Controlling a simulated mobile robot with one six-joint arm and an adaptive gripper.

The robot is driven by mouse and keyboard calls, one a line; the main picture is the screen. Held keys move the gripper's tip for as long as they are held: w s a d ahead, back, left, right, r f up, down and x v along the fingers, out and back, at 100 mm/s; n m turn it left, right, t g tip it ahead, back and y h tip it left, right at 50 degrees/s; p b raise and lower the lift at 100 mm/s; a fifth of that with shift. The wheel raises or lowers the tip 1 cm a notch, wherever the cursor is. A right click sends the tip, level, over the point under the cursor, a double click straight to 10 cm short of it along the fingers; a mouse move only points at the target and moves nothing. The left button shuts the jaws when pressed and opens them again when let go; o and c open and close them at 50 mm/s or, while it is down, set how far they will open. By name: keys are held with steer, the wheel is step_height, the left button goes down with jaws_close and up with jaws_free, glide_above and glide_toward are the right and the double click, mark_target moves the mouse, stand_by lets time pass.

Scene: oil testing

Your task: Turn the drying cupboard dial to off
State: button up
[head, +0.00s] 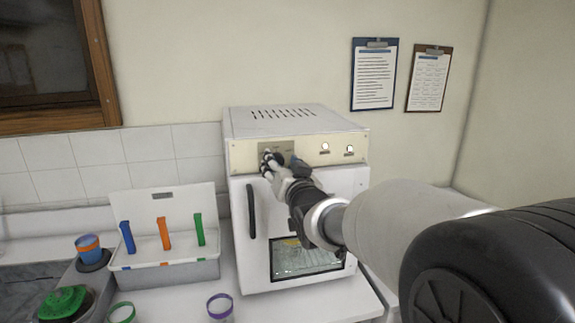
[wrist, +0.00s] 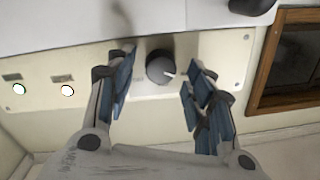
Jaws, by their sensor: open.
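The drying cupboard (head: 345,200) is a white box with a cream control panel along its top front. The dial (wrist: 160,67) is a dark grey round knob with a white pointer mark toward the right and slightly down in the wrist view. My gripper (wrist: 158,75) is open, with one blue-padded finger on each side of the dial and a visible gap to it on both sides. In the head view my gripper (head: 279,160) is at the left part of the panel and hides the dial. Any dial markings are too small to read.
Two round white lights (head: 325,147) sit on the panel's right part. A black door handle (head: 251,211) is below my gripper. A white rack box (head: 165,270) with coloured clips stands left. Jars (head: 220,307) are in front. Clipboards (head: 374,75) hang on the wall.

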steer(key=shift+w+a, duration=0.1)
steer(key=shift+w, duration=0.2)
steer(key=shift+c, duration=0.5)
steer(key=c, duration=1)
